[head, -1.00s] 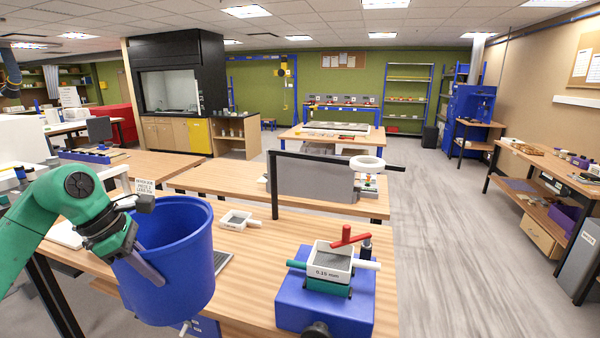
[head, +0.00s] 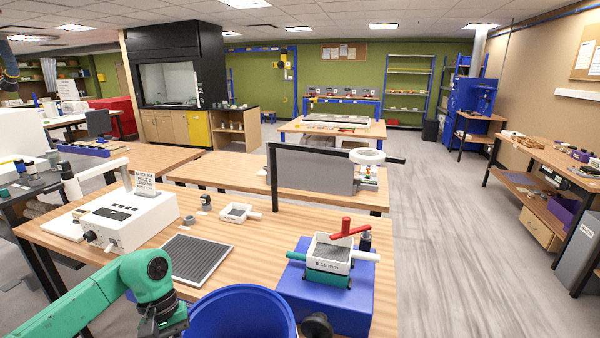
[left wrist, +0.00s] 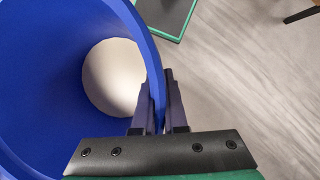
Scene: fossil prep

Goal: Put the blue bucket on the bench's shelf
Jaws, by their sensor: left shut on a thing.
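The blue bucket (head: 240,312) is at the bottom of the head view, in front of the near bench (head: 120,238), its lower part cut off by the frame. My left gripper (left wrist: 160,102) is shut on the bucket's rim wall, one finger inside and one outside. In the left wrist view the bucket (left wrist: 40,80) fills the left side, and its pale inner bottom looks empty. My right gripper is in neither view.
Open grey floor (head: 440,250) lies to the right.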

